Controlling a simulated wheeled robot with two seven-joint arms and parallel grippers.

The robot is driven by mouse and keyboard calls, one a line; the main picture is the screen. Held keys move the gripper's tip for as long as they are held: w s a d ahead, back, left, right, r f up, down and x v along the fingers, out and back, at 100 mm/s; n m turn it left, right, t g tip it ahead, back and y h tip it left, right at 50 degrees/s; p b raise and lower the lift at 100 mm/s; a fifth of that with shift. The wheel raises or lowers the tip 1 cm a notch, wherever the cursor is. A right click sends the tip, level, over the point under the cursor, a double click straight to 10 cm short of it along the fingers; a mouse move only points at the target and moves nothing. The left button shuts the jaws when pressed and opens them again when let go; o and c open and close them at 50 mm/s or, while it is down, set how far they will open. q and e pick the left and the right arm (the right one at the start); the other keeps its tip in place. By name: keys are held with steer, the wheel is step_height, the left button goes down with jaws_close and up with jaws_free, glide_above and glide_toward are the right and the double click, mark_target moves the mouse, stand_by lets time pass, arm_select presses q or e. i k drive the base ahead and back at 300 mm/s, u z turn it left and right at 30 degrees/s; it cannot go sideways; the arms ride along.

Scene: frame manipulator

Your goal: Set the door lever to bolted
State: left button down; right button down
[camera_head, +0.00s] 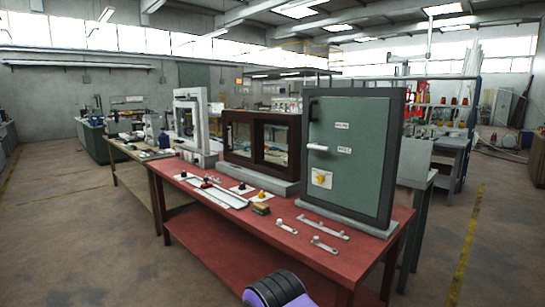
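A green door (365,165) in a dark frame stands upright at the right end of the red table. A small white lever (317,147) sits on its left part and lies roughly level. One small white label (344,150) is to the right of the lever, and another label (341,125) is higher up. Their print is too small to read surely. A black handle (314,108) is above the lever, and a yellow knob (321,179) on a pale plate is below it. The door looks shut. Neither of my grippers is in view.
The red table (290,252) also bears a brown-framed double window (262,140), a white frame (190,122) and several small fittings along its front. A loose metal bar (322,227) lies before the door. The floor in front is open.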

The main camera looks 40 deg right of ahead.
mark_target(313, 145)
steer(key=i, duration=0.75)
steer(key=z, duration=0.75)
steer(key=i, duration=0.4)
steer(key=z, duration=0.4)
